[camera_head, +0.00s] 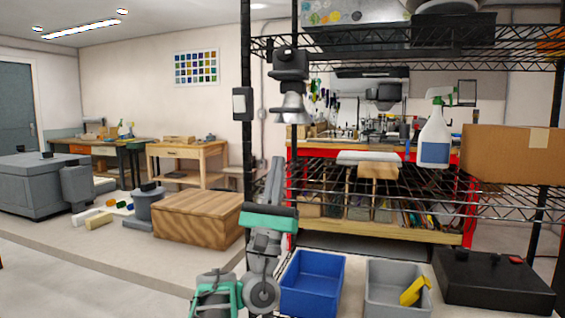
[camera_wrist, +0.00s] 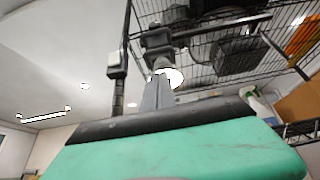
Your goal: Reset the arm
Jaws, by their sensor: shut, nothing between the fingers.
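My gripper (camera_head: 277,162) points up in front of the black wire shelf rack in the head view. Its grey fingers are together with nothing between them, above the green and black body of my wrist. In the wrist view my gripper (camera_wrist: 159,78) points up toward the underside of the rack's upper shelf (camera_wrist: 215,60). My arm below it is folded near the bottom middle of the head view. I cannot make out any glass rod.
A blue bin (camera_head: 313,283), a grey bin (camera_head: 375,302) with a yellow object (camera_head: 413,291), and a black case (camera_head: 492,277) stand at lower right. A spray bottle (camera_head: 434,140) and cardboard box (camera_head: 510,155) are on the rack. A wooden box (camera_head: 199,215) stands left; floor at lower left is clear.

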